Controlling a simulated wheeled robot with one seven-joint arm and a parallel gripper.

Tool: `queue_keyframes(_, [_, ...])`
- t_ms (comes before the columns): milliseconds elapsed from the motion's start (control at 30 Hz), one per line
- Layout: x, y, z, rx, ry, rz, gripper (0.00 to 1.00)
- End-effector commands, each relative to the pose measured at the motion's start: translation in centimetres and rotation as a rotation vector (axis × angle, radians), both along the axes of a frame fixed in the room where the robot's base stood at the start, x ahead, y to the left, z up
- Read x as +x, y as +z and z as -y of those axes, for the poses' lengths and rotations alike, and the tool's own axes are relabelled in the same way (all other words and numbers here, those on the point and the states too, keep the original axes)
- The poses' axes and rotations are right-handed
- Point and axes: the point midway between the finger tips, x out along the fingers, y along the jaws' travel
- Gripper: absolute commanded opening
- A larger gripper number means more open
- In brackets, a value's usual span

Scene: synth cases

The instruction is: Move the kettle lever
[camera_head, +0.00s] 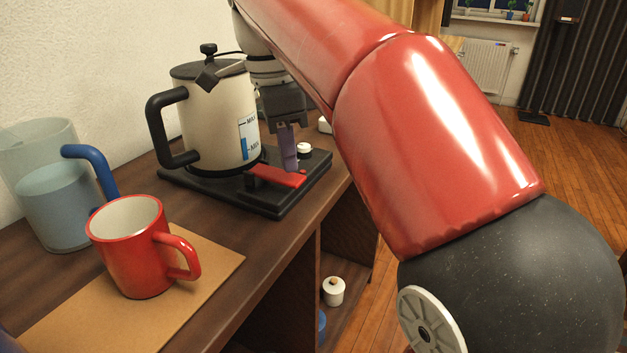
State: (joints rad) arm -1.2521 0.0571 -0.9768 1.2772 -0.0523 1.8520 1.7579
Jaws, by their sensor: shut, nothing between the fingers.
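The kettle (215,125) is cream white with a black lid, a black handle on its left and a blue level gauge marked MAX. It stands upright on a black base (230,193) on the wooden counter. A red lever (278,176) sticks out at the front of the base. My gripper (288,165) points down just behind the lever, right of the kettle body, with its purple-grey fingers shut and empty. The fingertips are close to the lever; I cannot tell whether they touch it. My red arm hides the area to the right.
A clear jug (50,200) with a blue handle and a red mug (128,250) stand at the left, the mug on a tan mat (205,275). A white knob (304,149) sits near the base's right end. A small white pot (333,290) stands on a lower shelf.

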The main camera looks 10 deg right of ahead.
Motion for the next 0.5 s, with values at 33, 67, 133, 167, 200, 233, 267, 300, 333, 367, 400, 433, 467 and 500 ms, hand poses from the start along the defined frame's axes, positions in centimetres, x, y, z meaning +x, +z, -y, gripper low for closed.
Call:
queue_keyframes(33, [-0.04, -0.68, -0.32, 0.000, 0.001, 0.000, 0.00])
queue_keyframes(67, [-0.06, -0.81, -0.45, 0.000, 0.001, 0.000, 0.00])
queue_keyframes(133, [-0.09, -1.02, -0.63, 0.000, 0.000, 0.000, 0.00])
queue_keyframes(167, [-0.10, -1.07, -0.66, 0.000, 0.000, 0.000, 0.00])
queue_keyframes(200, [-0.10, -1.11, -0.70, 0.000, -0.001, 0.000, 0.00])
queue_keyframes(233, [-0.10, -1.12, -0.72, 0.000, -0.001, 0.000, 0.00])
queue_keyframes(267, [-0.10, -1.12, -0.73, 0.000, -0.001, 0.000, 0.00])
queue_keyframes(300, [-0.10, -1.11, -0.73, 0.000, -0.001, 0.000, 0.00])
queue_keyframes(333, [-0.10, -1.10, -0.73, 0.000, -0.002, 0.000, 0.00])
queue_keyframes(367, [-0.10, -1.09, -0.72, 0.000, -0.002, 0.000, 0.00])
queue_keyframes(400, [-0.10, -1.08, -0.71, 0.000, -0.002, 0.000, 0.00])
queue_keyframes(433, [-0.10, -1.08, -0.71, 0.000, -0.002, 0.000, 0.00])
queue_keyframes(467, [-0.10, -1.08, -0.71, 0.000, -0.002, 0.000, 0.00])
queue_keyframes(500, [-0.10, -1.08, -0.71, 0.000, -0.002, 0.000, 0.00])
